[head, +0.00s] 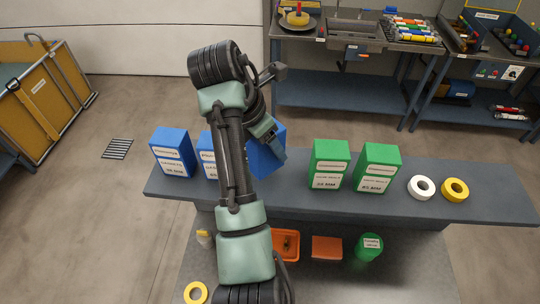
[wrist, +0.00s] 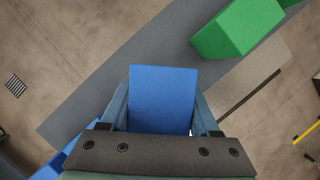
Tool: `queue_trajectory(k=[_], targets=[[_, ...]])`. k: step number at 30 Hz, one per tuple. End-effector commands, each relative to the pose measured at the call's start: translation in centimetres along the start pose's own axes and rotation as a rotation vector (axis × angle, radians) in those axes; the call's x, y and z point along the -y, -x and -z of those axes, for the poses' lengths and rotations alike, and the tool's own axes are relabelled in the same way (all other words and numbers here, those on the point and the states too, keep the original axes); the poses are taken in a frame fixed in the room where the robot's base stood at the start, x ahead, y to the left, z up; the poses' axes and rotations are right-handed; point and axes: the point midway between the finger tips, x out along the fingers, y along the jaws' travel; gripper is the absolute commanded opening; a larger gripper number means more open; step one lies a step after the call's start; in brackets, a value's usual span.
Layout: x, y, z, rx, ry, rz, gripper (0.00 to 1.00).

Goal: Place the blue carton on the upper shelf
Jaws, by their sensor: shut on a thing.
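My gripper (wrist: 163,110) is shut on a blue carton (wrist: 163,92), with one finger along each side of it. In the head view the held carton (head: 266,158) is partly behind my arm and looks tilted. It is over the grey upper shelf (head: 300,198), between the blue cartons and the green ones. I cannot tell whether its bottom touches the shelf. Another blue carton (head: 172,152) stands at the shelf's left end, and a second blue carton (head: 207,158) stands beside it, partly hidden by my arm.
Two green cartons, one left (head: 329,165) and one right (head: 377,168), stand right of the held carton. A white roll (head: 421,188) and yellow roll (head: 455,190) lie farther right.

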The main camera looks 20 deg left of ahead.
Motion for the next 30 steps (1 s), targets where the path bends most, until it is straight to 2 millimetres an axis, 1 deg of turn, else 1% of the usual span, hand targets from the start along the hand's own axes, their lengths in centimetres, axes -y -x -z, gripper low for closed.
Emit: queue_trajectory(k=[2,10,21,22,26,27,30], targets=[[-0.1,-0.4,0.2,0.001,0.0,-0.002,0.0],[0.0,-3.3,1.4,0.001,-0.001,-0.002,0.0],[-0.1,-3.9,1.6,0.003,-0.001,-0.002,0.0],[-0.1,-3.9,1.6,0.002,0.0,-0.002,0.66],[-0.1,-3.9,1.6,0.002,0.0,-0.002,0.89],[-0.1,-3.9,1.6,0.002,0.0,-0.002,0.92],[-0.1,-3.9,1.6,0.002,0.0,-0.002,0.92]])
